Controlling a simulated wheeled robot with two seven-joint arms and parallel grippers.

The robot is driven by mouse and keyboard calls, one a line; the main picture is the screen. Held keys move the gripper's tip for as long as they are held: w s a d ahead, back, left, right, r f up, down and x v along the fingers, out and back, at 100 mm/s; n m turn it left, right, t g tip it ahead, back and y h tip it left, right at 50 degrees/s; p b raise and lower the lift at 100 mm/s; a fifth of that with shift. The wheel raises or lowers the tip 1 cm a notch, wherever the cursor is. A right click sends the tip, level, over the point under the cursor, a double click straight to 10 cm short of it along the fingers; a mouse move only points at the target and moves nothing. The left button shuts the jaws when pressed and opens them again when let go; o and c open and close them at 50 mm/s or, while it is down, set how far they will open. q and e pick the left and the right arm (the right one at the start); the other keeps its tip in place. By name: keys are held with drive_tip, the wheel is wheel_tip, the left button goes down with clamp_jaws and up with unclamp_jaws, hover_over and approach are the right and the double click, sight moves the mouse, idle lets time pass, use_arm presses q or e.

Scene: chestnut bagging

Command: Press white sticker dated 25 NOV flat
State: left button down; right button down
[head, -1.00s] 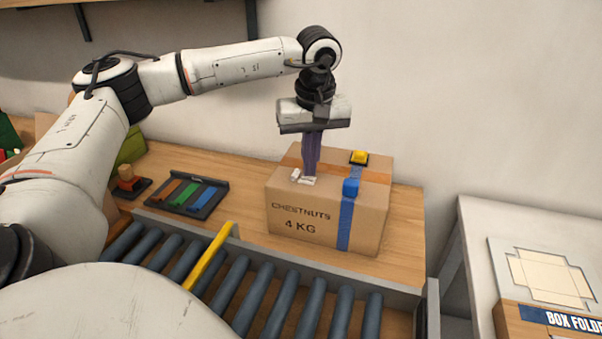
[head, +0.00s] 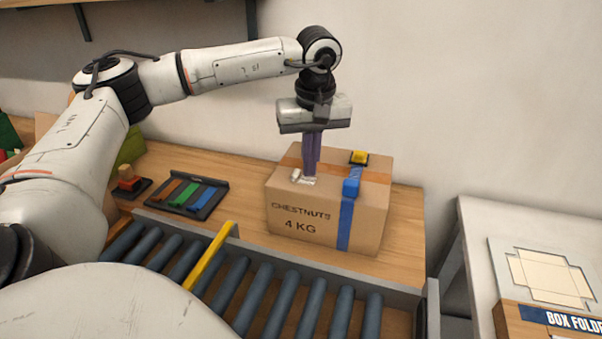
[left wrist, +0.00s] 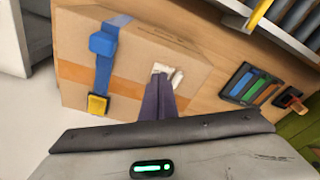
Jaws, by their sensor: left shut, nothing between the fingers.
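The white sticker (head: 307,181) lies on top of a cardboard box (head: 283,217) marked CHESTNUTS 4 KG. It is small and partly covered by my gripper, so its date cannot be read. My left gripper (head: 309,173) points straight down with its purple fingers together and empty, the tips at the sticker. In the left wrist view the fingertips (left wrist: 164,84) meet the white sticker (left wrist: 172,76) on the box top, and part of it shows beside them. My right gripper is not in view.
A blue strap with a blue block (head: 351,187) and a yellow block (head: 359,157) crosses the box. A tray of coloured strips (head: 190,196) and a stamp (head: 128,180) stand left on the wooden bench. A roller conveyor with a yellow bar (head: 208,258) runs in front.

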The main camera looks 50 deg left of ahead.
use_arm(q)
drive_tip(key=shift+f+b, duration=0.35)
drive_tip(key=shift+f, duration=0.3)
drive_tip(key=shift+s+f, duration=0.1)
drive_tip(key=shift+f, duration=0.05)
idle(1.5)
wheel_tip(320, 180, up, 5)
drive_tip(key=p, duration=0.4)
wheel_tip(320, 180, up, 2)
drive_tip(key=shift+r+p, duration=0.15)
drive_tip(key=shift+p, duration=0.6)
